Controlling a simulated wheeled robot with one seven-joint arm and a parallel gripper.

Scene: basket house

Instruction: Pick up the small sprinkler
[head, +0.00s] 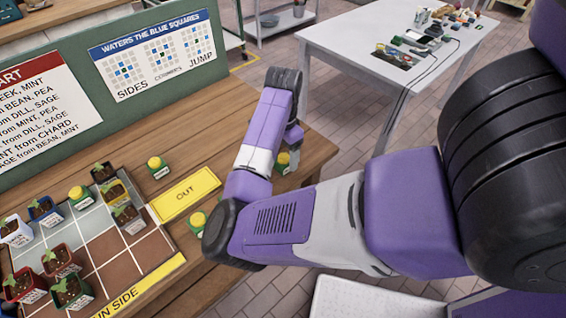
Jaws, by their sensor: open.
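Several little green pots with yellow tops, which look like the sprinklers, stand on the wooden table. One sprinkler (283,162) is at the table's right end, partly hidden by my arm. Another sprinkler (157,168) stands above the yellow OUT plate, one (80,197) is at the board's upper edge, and one (198,222) is below the plate, near my elbow. I cannot tell their sizes apart for sure. My gripper (292,147) points down just above the right-end sprinkler. It is open, with its fingertips largely hidden; contact cannot be told.
A gridded board (115,250) holds several potted seedlings at left. The yellow OUT plate (185,193) lies beside it. A green panel (120,95) with posters stands along the table's back. A white table (345,40) with small items is farther off. Tiled floor lies between.

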